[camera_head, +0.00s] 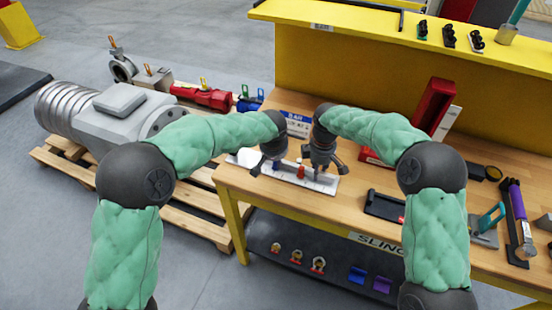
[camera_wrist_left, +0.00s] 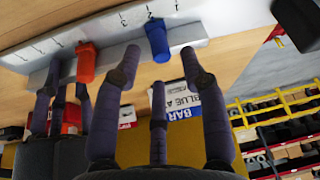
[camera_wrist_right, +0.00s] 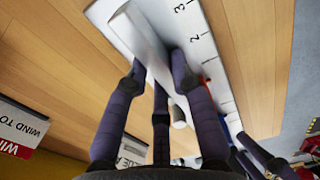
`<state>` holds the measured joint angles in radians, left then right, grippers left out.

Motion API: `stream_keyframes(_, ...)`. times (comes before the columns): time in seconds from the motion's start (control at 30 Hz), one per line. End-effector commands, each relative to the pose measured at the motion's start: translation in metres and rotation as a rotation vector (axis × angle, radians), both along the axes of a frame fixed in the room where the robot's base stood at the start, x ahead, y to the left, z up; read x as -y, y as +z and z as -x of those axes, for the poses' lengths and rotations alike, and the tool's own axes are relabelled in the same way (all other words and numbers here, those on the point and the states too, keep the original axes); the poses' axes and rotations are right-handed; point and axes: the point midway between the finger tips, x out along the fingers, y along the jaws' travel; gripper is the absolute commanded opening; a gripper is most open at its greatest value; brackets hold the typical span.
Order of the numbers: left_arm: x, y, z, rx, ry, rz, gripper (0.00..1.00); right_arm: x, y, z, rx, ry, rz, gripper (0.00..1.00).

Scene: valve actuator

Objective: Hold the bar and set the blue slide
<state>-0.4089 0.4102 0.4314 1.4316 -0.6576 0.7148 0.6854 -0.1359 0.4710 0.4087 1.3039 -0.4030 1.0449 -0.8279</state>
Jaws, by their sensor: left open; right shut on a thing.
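A white bar with a numbered scale (camera_head: 318,183) lies on the wooden bench. The blue slide (camera_wrist_left: 157,40) and a red-orange slide (camera_wrist_left: 86,62) stand on it. My left gripper (camera_head: 262,170) is open at the blue slide. In the left wrist view its two fingertips (camera_wrist_left: 161,58) are on either side of the blue slide, with gaps; contact is not visible. My right gripper (camera_head: 322,165) is shut on a raised grey part of the bar (camera_wrist_right: 140,35), near the scale's 2 and 3. The head view partly hides the slides behind the grippers.
A sign (camera_head: 297,124) stands behind the bar. A large grey valve actuator (camera_head: 125,115) sits on a pallet at the left.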

Motion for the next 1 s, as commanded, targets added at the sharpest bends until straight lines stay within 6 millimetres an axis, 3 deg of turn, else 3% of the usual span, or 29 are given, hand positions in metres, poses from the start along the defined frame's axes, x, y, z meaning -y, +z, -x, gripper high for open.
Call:
stream_keyframes(0.2, -0.001, 0.043, 0.016, 0.005, 0.0, 0.003, 0.43, 0.001, 0.0, 0.0, 0.001, 0.001, 0.001, 0.0)
stream_keyframes(0.5, -0.003, 0.083, 0.034, 0.003, 0.0, 0.003, 0.43, 0.001, 0.0, 0.0, 0.001, 0.0, 0.001, 0.0)
stream_keyframes(1.0, -0.004, 0.09, 0.037, 0.001, 0.001, 0.001, 0.43, 0.001, 0.0, 0.0, 0.001, 0.0, 0.002, 0.0)
